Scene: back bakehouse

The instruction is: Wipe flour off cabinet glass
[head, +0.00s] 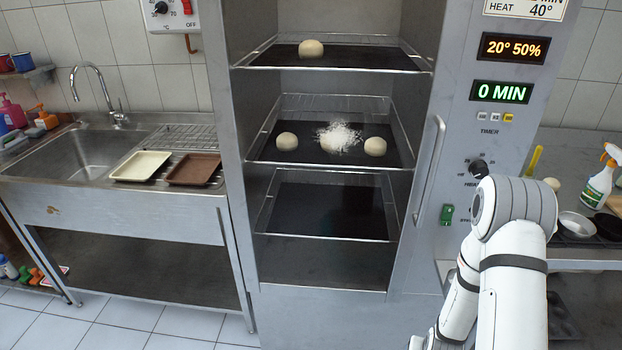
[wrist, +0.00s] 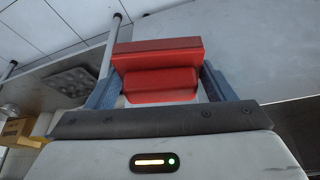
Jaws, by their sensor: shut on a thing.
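The tall steel cabinet (head: 340,318) stands in the middle of the head view, with a vertical handle (head: 430,170) on its right. A white flour patch (head: 340,132) shows in front of the middle shelf, partly covering a dough ball; it appears to lie on the clear glass, whose surface is hard to see. My gripper (wrist: 160,78) is shut on a red block (wrist: 158,84) in the wrist view. The block has a wide upper slab and a narrower part below, between the blue-grey fingers. The gripper and block are out of sight in the head view, where my white arm is low at the right.
Dough balls (head: 311,48) sit on the cabinet's upper shelves. A sink (head: 80,155) with two trays (head: 141,166) beside it stands left. A spray bottle (head: 598,184) and bowl (head: 577,225) stand on the right counter. The tiled floor (head: 130,318) at front left is clear.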

